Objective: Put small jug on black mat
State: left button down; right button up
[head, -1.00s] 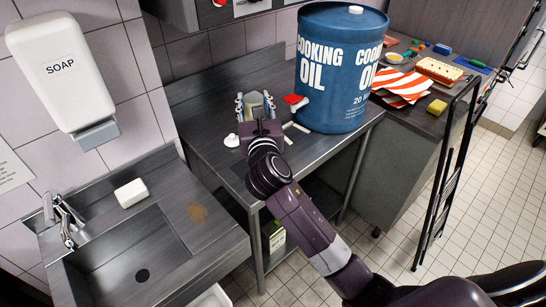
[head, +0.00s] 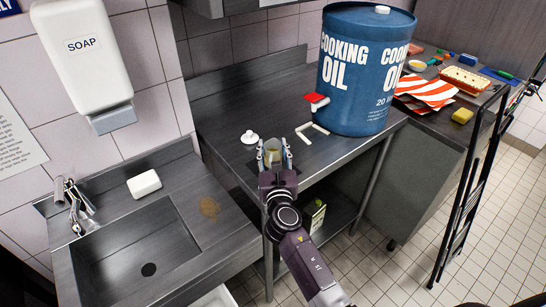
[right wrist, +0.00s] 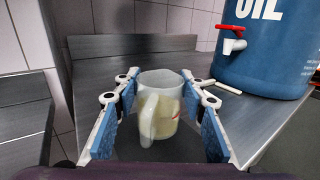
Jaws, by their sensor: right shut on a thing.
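The small jug (head: 273,151) is a translucent, pale cup with a handle, held upright between the fingers of my right gripper (head: 272,157) at the front of the steel counter. In the right wrist view the jug (right wrist: 160,105) stands between the two blue-padded fingers (right wrist: 163,125), its handle towards me. The black mat (head: 253,170) looks like a dark patch on the counter around and below the jug, partly hidden by my gripper. I cannot tell whether the jug's base touches it. My left gripper is not in view.
A blue cooking oil drum (head: 362,75) with a red-handled tap (head: 316,100) stands right of the jug. A white angled piece (head: 312,132) lies below the tap. A white lid-like thing (head: 249,138) lies left of the jug. A sink (head: 145,245) is at the left.

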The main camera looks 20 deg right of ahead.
notch_tip(320, 180, down, 2)
jog(key=shift+f, duration=0.1)
pick_arm(q)
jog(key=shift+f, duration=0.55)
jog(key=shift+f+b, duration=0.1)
jog(key=shift+b, duration=0.25)
pick_arm(e)
jog(key=o, duration=1.3)
jog(key=shift+f, duration=0.1)
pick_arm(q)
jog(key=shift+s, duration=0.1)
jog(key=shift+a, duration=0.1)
pick_arm(e)
jog(key=shift+r, duration=0.25)
jog(key=shift+s+a+f, duration=0.1)
jog(key=shift+s+f, duration=0.05)
jog(key=shift+s, duration=0.2)
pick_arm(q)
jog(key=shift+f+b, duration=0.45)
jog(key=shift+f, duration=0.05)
pick_arm(e)
jog(key=v, duration=1.1)
jog(key=shift+s, duration=0.15)
